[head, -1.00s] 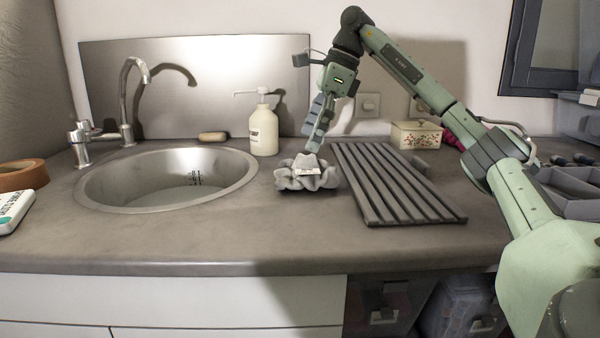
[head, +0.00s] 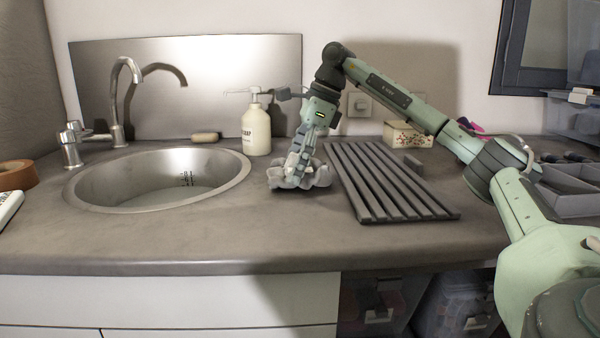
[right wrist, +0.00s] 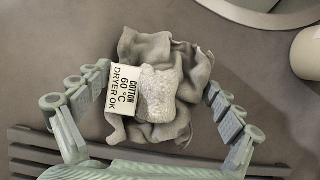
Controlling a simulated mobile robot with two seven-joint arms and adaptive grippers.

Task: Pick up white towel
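The towel (head: 313,178) is a crumpled grey-white cloth on the counter, between the sink and the ribbed mat. In the right wrist view the towel (right wrist: 150,55) is grey with a paler lump in its middle. It bears a white tag (right wrist: 117,88) reading "COTTON 60°C DRYER OK". My right gripper (head: 295,176) points down at the towel and hides part of it. In the right wrist view its two fingers (right wrist: 153,98) are spread wide, one on each side of the towel. Whether the fingertips touch the cloth is unclear. My left gripper is not in view.
A soap bottle (head: 256,130) stands close behind my right gripper. The round sink (head: 160,205) is to the left with a tap (head: 118,105). A ribbed grey mat (head: 385,182) lies just right of the towel. A floral box (head: 409,135) stands behind. The counter in front is clear.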

